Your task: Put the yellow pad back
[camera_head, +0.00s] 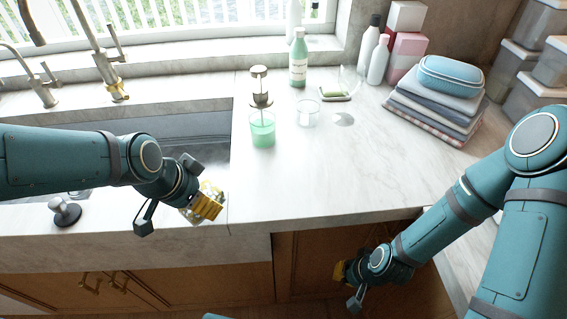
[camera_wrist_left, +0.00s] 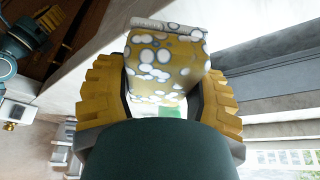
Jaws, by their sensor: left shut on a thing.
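The yellow pad (camera_wrist_left: 165,62), patterned with white spots, is between the yellow fingers of my left gripper (camera_wrist_left: 162,92) in the left wrist view. The gripper is shut on it. In the head view my left gripper (camera_head: 206,206) is by the sink's right front corner, over the counter's front strip. Only a little of the pad (camera_head: 190,217) shows there behind the fingers; whether it touches the counter cannot be told. My right gripper (camera_head: 346,285) hangs low in front of the cabinet, below the counter edge, away from the pad. Its fingers are too small and turned to read.
The sink (camera_head: 190,127) lies left, with a dark stopper (camera_head: 65,211) on its front rim. A green soap dispenser (camera_head: 262,128), a clear glass (camera_head: 307,113), a soap dish (camera_head: 335,93) and folded towels (camera_head: 435,105) stand behind. The counter's middle (camera_head: 310,175) is clear.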

